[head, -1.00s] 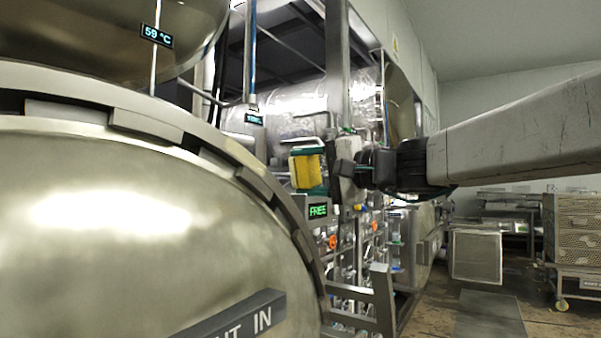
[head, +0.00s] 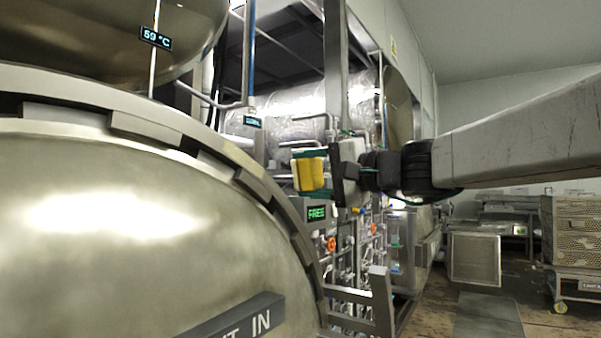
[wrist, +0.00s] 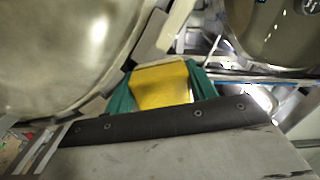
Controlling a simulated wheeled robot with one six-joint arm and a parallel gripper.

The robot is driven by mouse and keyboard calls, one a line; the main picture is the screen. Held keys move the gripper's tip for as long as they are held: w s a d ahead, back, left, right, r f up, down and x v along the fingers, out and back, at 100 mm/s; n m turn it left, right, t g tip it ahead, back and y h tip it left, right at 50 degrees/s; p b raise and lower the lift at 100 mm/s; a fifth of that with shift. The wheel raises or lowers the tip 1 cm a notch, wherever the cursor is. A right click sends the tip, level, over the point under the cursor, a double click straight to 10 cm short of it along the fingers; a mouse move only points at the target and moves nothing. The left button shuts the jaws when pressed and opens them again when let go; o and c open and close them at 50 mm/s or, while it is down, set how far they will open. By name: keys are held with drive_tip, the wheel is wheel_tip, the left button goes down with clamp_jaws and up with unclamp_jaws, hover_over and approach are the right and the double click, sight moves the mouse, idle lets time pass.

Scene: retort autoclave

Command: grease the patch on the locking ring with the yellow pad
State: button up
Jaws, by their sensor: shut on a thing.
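The yellow pad (head: 311,174) is held between the green-sided fingers of my gripper (head: 313,172), which is shut on it. In the wrist view the pad (wrist: 162,85) sits between the two green fingers. The locking ring (head: 262,190) is the grey segmented band curving around the big domed door (head: 130,230). In the head view the pad is to the right of the ring, with a gap in the picture. In the wrist view the ring (wrist: 152,38) passes just beyond the pad; I cannot tell if they touch. I cannot make out the patch.
A second rounded vessel (head: 150,30) with a temperature display hangs above the door. A panel reading FREE (head: 317,213), pipes and valves are behind and below the gripper. A dark bar (head: 235,318) lettered "IN" crosses the door. Stacked crates (head: 575,230) stand far right.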

sight(221, 145)
drive_tip(key=shift+x, duration=3.3)
drive_tip(key=shift+x, duration=0.95)
drive_tip(key=shift+s+a, duration=0.15)
drive_tip(key=shift+s, duration=0.05)
drive_tip(key=shift+s+a+r, duration=0.4)
drive_tip(key=shift+s+a, duration=0.1)
drive_tip(key=shift+s, duration=0.2)
drive_tip(key=shift+s+a+r, duration=0.4)
drive_tip(key=shift+s+a, duration=0.1)
drive_tip(key=shift+s, duration=0.2)
drive_tip(key=shift+s+a+r, duration=0.6)
drive_tip(key=shift+s+a, duration=0.15)
drive_tip(key=shift+s, duration=0.15)
drive_tip(key=shift+s+a+r, duration=0.6)
drive_tip(key=shift+s+a, duration=0.2)
drive_tip(key=shift+s, duration=0.1)
drive_tip(key=shift+s+a+r, duration=0.6)
drive_tip(key=shift+s+a, duration=0.15)
drive_tip(key=shift+s, duration=0.15)
